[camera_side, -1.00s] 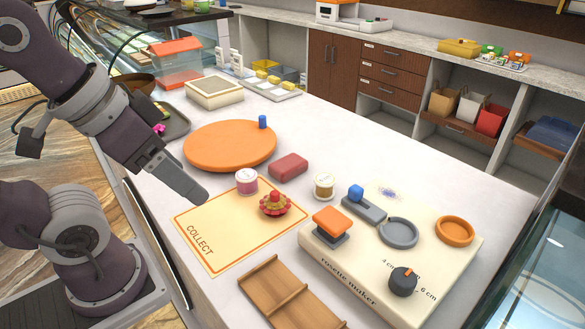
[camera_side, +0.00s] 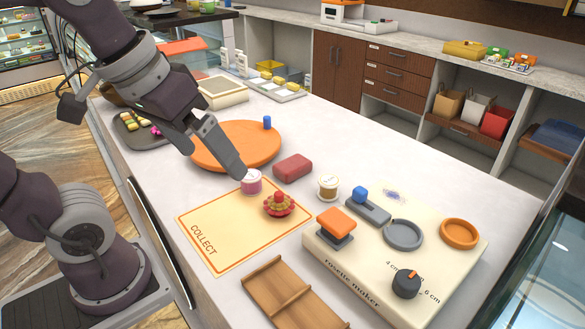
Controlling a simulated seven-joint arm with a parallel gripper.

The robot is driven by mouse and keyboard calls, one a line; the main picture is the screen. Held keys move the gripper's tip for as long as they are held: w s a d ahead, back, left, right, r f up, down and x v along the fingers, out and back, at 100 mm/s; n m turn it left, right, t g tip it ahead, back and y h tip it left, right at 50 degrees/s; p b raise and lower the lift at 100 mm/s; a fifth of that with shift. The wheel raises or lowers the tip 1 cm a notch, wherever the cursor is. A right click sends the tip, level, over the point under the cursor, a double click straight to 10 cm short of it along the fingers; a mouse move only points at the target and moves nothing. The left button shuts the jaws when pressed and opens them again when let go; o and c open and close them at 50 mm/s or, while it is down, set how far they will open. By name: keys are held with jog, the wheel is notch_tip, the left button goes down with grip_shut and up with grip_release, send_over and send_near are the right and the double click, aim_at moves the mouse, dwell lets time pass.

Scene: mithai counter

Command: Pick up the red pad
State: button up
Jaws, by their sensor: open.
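The red pad (camera_side: 293,168) is a small, dull red block with rounded edges. It lies flat on the white counter, right of the orange round board and behind the pink-labelled jar (camera_side: 251,183). My gripper (camera_side: 238,168) points down and to the right, with its fingertips just left of the pad and near the top of the jar. It is open and holds nothing that I can see. One finger mostly hides the other. I cannot tell how high the fingertips are above the counter.
The orange round board (camera_side: 262,150) carries a blue peg. A second small jar (camera_side: 328,187) stands right of the pad, near the rosette maker (camera_side: 345,262). The counter behind the pad is clear.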

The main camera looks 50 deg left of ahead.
jog(key=w+a+n+g, duration=0.25)
jog(key=w+n, duration=0.35)
jog(key=w, duration=0.6)
jog(key=n+g, duration=0.2)
jog(key=n, duration=0.8)
send_over(293, 163)
jog(key=f, duration=1.1)
jog(key=shift+w+d+f, duration=0.15)
jog(key=shift+w+f, duration=0.1)
jog(key=shift+f, duration=0.15)
jog(key=f, duration=0.7)
jog(key=shift+s+a, duration=0.25)
jog(key=c, duration=1.3)
